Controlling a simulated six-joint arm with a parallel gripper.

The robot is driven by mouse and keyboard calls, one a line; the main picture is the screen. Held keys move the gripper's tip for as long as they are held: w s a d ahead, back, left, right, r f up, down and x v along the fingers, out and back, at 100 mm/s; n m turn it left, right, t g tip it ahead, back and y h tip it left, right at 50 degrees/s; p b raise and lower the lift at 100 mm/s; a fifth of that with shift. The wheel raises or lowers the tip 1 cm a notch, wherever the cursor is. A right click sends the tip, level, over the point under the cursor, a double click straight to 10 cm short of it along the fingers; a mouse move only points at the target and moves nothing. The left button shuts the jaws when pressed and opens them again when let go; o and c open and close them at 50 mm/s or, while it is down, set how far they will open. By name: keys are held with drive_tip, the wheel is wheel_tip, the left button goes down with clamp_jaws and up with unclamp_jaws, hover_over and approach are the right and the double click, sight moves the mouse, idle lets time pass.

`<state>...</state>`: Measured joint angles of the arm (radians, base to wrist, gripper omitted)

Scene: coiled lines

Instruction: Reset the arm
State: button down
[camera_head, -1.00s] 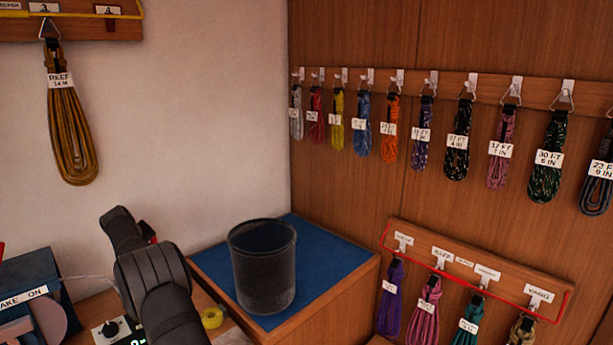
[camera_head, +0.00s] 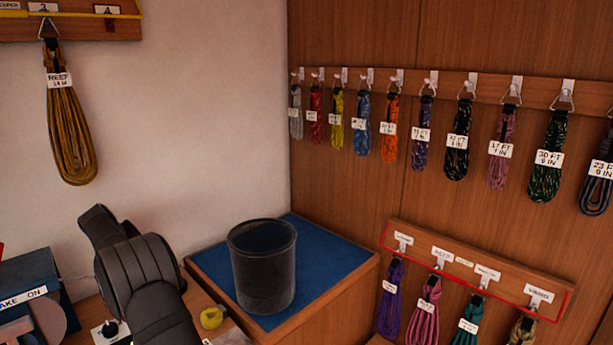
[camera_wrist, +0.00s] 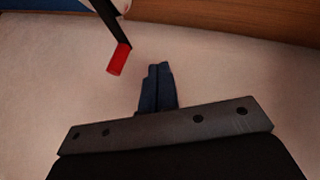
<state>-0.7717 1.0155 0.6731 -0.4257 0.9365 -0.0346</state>
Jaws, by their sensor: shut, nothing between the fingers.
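My gripper (camera_wrist: 157,88) shows in the wrist view. Its two dark blue fingers are together with nothing between them, in front of a pale, plain surface. In the head view my dark arm (camera_head: 137,270) rises at the lower left, in front of the white wall. The gripper fingers cannot be made out there.
A black bin (camera_head: 263,268) stands on a blue-topped box (camera_head: 335,262) right of my arm. A yellow roll (camera_head: 211,317) lies on the bench between them. Labelled rope coils hang from an upper rail (camera_head: 445,84) and a lower board (camera_head: 450,258). A red-tipped black rod (camera_wrist: 116,60) is near the fingers.

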drive_tip(key=a+v, duration=0.1)
drive_tip(key=v, duration=0.6)
drive_tip(key=w+d+f, duration=0.2)
drive_tip(key=w+f, duration=0.6)
drive_tip(key=w, duration=0.2)
drive_tip(key=s+a+n+y, duration=0.1)
drive_tip(key=s+n, duration=0.1)
drive_tip(key=s, duration=0.5)
drive_tip(key=v, duration=1)
drive_tip(key=w+a+r+m+t+y, duration=0.1)
drive_tip(key=w+a+t+y, duration=0.1)
drive_tip(key=w+a+y, duration=0.2)
drive_tip(key=shift+w+a+m+y, duration=0.35)
drive_tip(key=shift+w+y, duration=0.25)
drive_tip(key=shift+y, duration=0.5)
